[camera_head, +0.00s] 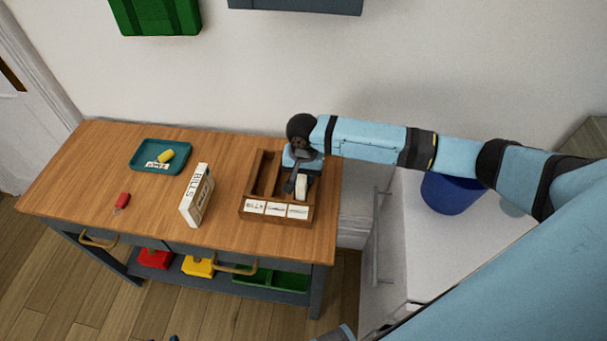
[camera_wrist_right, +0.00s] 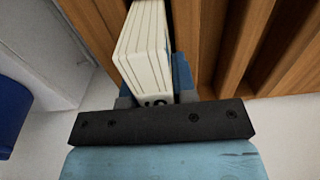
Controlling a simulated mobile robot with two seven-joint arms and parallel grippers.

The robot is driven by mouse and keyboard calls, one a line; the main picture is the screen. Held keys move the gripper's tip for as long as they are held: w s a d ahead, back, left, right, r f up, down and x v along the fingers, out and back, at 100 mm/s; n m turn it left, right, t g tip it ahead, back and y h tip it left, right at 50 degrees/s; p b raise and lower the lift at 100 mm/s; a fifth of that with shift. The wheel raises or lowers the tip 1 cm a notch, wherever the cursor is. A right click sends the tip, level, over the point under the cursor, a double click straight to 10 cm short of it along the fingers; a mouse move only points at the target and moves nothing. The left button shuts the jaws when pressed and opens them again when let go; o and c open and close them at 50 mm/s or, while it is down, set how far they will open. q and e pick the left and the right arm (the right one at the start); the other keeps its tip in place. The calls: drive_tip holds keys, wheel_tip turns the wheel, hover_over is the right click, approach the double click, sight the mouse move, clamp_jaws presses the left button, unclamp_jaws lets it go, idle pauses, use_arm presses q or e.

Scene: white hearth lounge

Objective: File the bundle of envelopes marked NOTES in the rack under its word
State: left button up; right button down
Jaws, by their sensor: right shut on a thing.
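The wooden rack (camera_head: 247,190) stands at the right end of the table, with slots side by side and three word cards on its front. The left card reads BILLS; the other two are too small to read. My right gripper (camera_head: 300,172) is shut on a white envelope bundle (camera_head: 301,186) at the rack's right-hand slot. In the right wrist view the bundle (camera_wrist_right: 146,45) is between the fingers, with wooden rack walls (camera_wrist_right: 210,40) on both sides. Only a piece of its lettering shows, and its depth in the slot is unclear. My left gripper is not in view.
A white bundle marked BILLS (camera_head: 197,195) stands upright on the table (camera_head: 150,215), left of the rack. A teal tray (camera_head: 143,163) holds a yellow object and a card. A blue bin (camera_head: 450,193) stands on the white counter.

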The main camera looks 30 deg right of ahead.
drive_tip(key=c, duration=0.9)
unclamp_jaws()
drive_tip(key=shift+f, duration=0.1)
wheel_tip(320, 180, up, 12)
drive_tip(key=shift+r, duration=0.2)
